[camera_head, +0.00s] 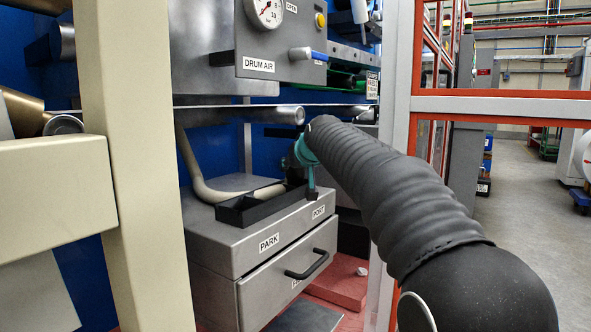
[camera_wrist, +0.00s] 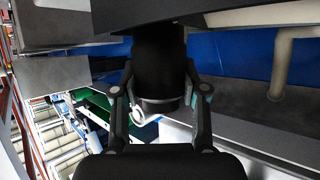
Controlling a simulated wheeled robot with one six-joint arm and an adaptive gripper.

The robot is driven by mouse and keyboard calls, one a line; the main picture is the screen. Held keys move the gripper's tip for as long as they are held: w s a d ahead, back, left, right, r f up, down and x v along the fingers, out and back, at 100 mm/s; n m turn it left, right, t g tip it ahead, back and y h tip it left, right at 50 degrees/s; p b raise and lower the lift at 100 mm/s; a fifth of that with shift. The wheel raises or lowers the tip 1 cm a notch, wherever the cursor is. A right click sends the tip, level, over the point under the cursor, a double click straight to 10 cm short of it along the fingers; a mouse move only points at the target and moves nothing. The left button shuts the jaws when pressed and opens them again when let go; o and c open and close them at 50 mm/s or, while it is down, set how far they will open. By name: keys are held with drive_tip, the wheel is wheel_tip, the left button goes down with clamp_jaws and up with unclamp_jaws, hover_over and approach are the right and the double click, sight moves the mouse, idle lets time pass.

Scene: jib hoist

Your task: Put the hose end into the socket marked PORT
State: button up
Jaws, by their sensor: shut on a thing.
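The beige hose (camera_head: 196,172) hangs behind the steel box, bends at the bottom and runs right over the black tray (camera_head: 248,208) towards my gripper (camera_head: 309,172). My gripper, with teal parts, is low over the right end of the box top, just above the PORT label (camera_head: 318,212). In the wrist view my gripper (camera_wrist: 160,85) is closed around a dark piece with a pale ring (camera_wrist: 158,104), which seems to be the hose end. The socket's opening is hidden, so I cannot tell whether the hose end touches it.
The steel box (camera_head: 215,238) has a PARK label (camera_head: 269,242) left of PORT and a drawer with a black handle (camera_head: 307,265). The DRUM AIR panel (camera_head: 262,62) and a steel cylinder (camera_head: 285,115) are above. A beige post (camera_head: 138,160) stands left, an orange-and-grey frame (camera_head: 500,106) right.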

drive_tip(key=shift+f, duration=0.15)
drive_tip(key=o, duration=1.2)
drive_tip(key=shift+o, duration=0.2)
drive_tip(key=shift+s+d+r, duration=0.1)
drive_tip(key=shift+r, duration=0.1)
drive_tip(key=v, duration=1.2)
drive_tip(key=s+d+f+m+g+h, duration=0.1)
drive_tip(key=s+d+f, duration=0.3)
drive_tip(key=s+f, duration=0.7)
drive_tip(key=s+d+f+m+g+h, duration=0.1)
drive_tip(key=s+d+f+g, duration=0.2)
drive_tip(key=s+f, duration=0.8)
drive_tip(key=s+d+f+m+g+h, duration=0.1)
drive_tip(key=s+d+f, duration=0.4)
drive_tip(key=s+f, duration=0.6)
drive_tip(key=s+g, duration=0.1)
drive_tip(key=s, duration=0.2)
drive_tip(key=shift+d+f+g+h, duration=0.2)
drive_tip(key=shift+f+g+h, duration=0.1)
drive_tip(key=shift+f+g, duration=0.1)
drive_tip(key=shift+s, duration=0.1)
